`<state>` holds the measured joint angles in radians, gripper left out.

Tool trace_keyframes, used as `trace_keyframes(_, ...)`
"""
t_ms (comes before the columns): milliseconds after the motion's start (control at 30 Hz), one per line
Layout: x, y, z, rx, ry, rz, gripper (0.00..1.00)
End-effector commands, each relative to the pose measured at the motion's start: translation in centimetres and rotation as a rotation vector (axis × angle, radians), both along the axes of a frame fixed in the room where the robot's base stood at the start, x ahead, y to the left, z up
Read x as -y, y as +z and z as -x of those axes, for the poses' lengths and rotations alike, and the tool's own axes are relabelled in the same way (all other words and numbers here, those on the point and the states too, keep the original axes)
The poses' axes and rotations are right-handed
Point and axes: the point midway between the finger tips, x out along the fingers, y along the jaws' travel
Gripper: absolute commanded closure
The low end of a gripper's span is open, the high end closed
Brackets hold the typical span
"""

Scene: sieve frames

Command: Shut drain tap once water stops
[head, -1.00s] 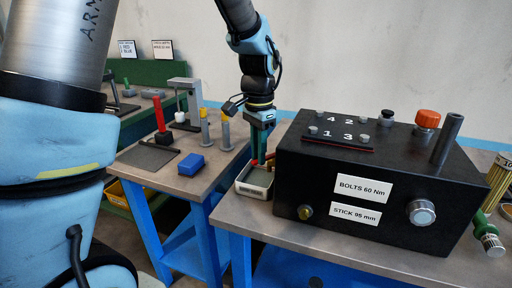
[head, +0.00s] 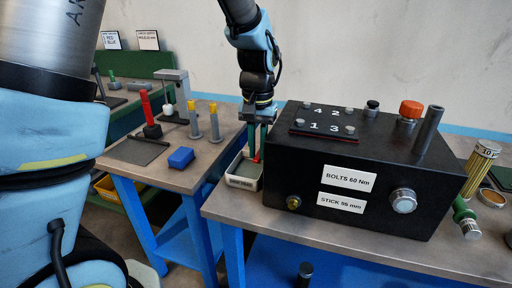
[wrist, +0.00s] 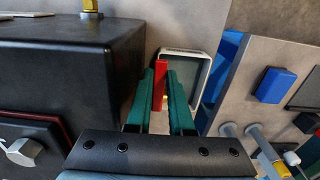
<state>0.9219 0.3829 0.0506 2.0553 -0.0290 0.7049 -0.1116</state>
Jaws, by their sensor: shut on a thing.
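My gripper (head: 256,142) points down at the left end of the black housing (head: 340,195). Its green fingers are shut on the red tap handle (wrist: 160,78), which shows between them in the wrist view. A bit of brass (wrist: 164,104) shows beside the handle; the rest of the tap is hidden by the fingers and housing. A pale tray (head: 242,183) sits on the bench below the tap, and its rim also shows in the wrist view (wrist: 186,52). I cannot make out any running water.
The housing carries a numbered plate (head: 325,123), an orange cap (head: 411,109) and an upright grey tube (head: 428,130). Left, across a gap, another bench holds a blue block (head: 181,157) and yellow-tipped posts (head: 214,123). A green-handled tool (head: 465,217) lies right.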

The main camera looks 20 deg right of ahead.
Motion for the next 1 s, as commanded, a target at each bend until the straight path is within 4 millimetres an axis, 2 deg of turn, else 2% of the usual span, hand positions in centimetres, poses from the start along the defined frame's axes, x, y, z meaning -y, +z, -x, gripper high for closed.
trace_keyframes(400,0.15,0.08,-0.02,0.002,0.008,0.004,1.00)
trace_keyframes(433,0.15,0.08,-0.02,0.002,0.008,0.004,0.78)
trace_keyframes(667,0.11,0.04,0.00,0.001,0.007,0.002,0.52)
trace_keyframes(1000,0.13,-0.02,0.13,-0.001,0.004,0.001,0.50)
